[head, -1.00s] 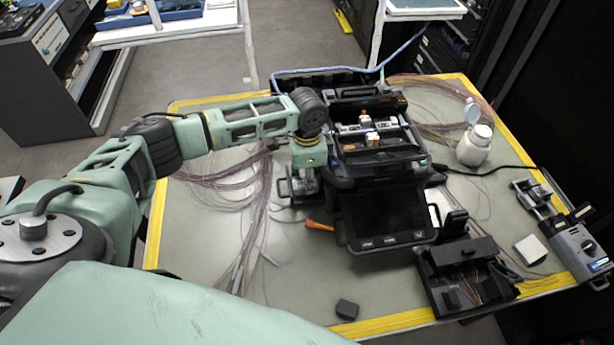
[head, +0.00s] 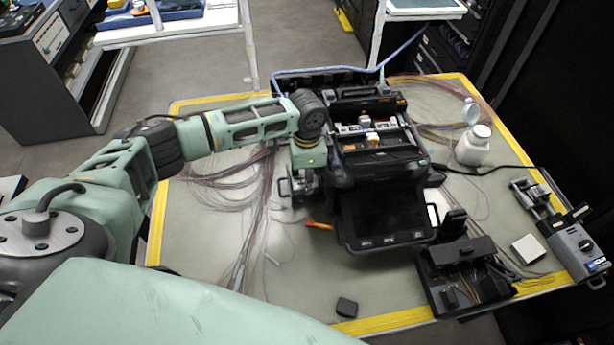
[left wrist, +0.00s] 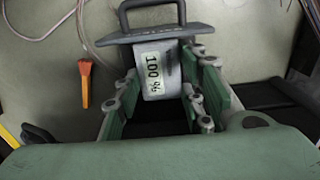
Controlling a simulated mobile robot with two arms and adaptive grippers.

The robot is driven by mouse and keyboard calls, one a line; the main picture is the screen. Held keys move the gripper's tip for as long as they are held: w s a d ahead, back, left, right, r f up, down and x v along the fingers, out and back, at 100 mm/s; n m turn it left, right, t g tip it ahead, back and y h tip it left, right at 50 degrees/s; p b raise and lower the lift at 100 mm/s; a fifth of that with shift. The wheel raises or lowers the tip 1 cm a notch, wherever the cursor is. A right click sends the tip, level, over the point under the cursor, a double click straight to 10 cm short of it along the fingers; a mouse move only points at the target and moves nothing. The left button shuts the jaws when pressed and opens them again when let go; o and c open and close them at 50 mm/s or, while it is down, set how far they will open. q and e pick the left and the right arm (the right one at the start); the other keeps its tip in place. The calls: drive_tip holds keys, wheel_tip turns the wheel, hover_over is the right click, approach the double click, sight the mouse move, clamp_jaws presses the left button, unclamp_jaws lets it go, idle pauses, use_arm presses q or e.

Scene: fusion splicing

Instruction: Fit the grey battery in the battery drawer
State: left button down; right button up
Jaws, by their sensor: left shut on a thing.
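The grey battery (left wrist: 155,75), with a "100 %" label, is between the two fingers of my left gripper (left wrist: 165,95), which is shut on it. It sits right beside a dark front plate with a loop handle (left wrist: 150,38), which looks like the battery drawer. In the head view, my left gripper (head: 304,186) points down at the left side of the black splicer (head: 372,170), and the loop handle (head: 284,188) sticks out to its left. How deep the battery sits in the drawer is hidden. My right gripper is not in view.
Loose fibres (head: 235,180) cover the left of the table. A small dark block (head: 347,307) lies at the front edge. A black tool box (head: 465,275), white bottle (head: 474,146) and grey device (head: 577,245) stand right.

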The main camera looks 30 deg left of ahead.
use_arm(q)
drive_tip(key=shift+f, duration=0.1)
idle(0.4)
drive_tip(key=c, duration=1)
unclamp_jaws()
drive_tip(key=shift+c, duration=0.2)
wheel_tip(320, 180, up, 12)
